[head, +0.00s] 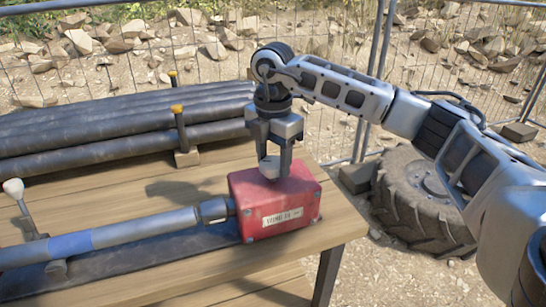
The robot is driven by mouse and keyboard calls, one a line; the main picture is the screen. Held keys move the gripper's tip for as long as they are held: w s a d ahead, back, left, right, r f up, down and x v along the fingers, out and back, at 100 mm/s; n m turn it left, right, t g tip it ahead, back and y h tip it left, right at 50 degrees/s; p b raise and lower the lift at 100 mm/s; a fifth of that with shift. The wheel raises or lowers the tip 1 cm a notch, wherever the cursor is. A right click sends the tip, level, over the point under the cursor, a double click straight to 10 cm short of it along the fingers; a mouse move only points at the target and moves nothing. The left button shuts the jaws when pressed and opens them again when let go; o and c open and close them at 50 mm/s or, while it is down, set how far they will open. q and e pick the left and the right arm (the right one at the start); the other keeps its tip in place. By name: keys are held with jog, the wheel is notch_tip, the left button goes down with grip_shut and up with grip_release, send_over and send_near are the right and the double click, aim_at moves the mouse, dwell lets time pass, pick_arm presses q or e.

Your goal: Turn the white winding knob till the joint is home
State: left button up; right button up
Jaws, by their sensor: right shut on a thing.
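The white winding knob (269,166) stands on top of a red box (285,208) with a label on its front. My right gripper (270,160) points straight down from above and is shut on the knob, with a finger on each side. A grey pipe (145,228) with a blue band runs from the left to a dark coupling (213,210) at the red box's left face. Whether a gap is left inside the coupling is too small to tell. My left gripper is not in view.
Dark pipes (110,125) lie stacked at the back of the wooden table (335,230), beside yellow-capped posts (178,120). A white-topped lever (14,190) stands at the left. A tyre (415,200) lies on the ground right of the table, before a wire fence.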

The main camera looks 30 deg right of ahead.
aim_at(274, 161)
jog(key=shift+w+d+r, duration=0.1)
jog(key=shift+r, duration=0.05)
jog(key=o, duration=1)
notch_tip(274, 161, up, 16)
jog(key=shift+f+p, duration=0.1)
jog(key=shift+p, duration=0.95)
